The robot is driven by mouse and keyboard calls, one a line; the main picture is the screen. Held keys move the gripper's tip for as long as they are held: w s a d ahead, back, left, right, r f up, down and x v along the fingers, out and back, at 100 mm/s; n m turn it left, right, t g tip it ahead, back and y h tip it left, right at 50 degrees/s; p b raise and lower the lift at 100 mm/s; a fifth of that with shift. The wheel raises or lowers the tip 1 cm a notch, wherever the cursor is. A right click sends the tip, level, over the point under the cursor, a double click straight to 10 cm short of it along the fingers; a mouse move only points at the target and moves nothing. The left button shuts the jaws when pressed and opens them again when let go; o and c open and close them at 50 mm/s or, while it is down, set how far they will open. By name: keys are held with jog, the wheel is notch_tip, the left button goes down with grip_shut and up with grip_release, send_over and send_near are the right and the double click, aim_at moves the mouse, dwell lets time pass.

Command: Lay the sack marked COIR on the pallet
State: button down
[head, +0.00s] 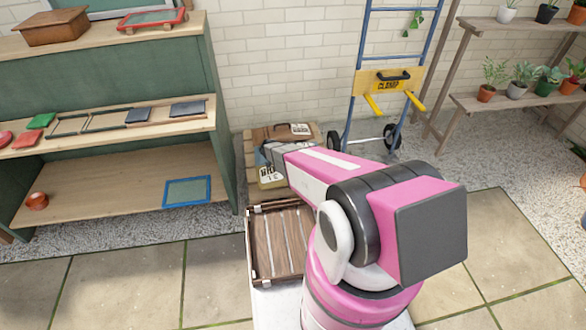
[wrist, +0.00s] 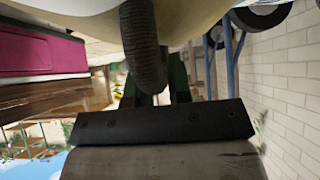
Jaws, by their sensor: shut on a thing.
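My gripper (head: 268,152) is over the pallet (head: 250,150) at the end of my pink arm, partly hidden by it. In the wrist view it is shut on a dark ribbed grip (wrist: 145,45), which adjoins a pale, cream surface that looks like a sack (wrist: 90,15). In the head view a cream sack (head: 270,179) with a printed label shows just below the gripper, at the pallet's near side. A brown sack (head: 280,134) with a white label lies at the pallet's back. A bluish item shows beside the gripper. I cannot read COIR on any label.
A slatted wooden tray (head: 280,240) is in front of the pallet. A green-backed shelf unit (head: 226,130) stands close on the left. A blue hand truck (head: 352,100) stands behind right, against the brick wall. Plant shelves (head: 465,70) are at the right. Paving at the front left is clear.

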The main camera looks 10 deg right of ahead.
jog(key=shift+w+f, duration=0.45)
jog(key=shift+w, duration=0.3)
jog(key=shift+f, duration=1.9)
jog(key=shift+f, duration=0.15)
jog(key=c, duration=1.1)
grip_release()
jog(key=shift+o, duration=0.2)
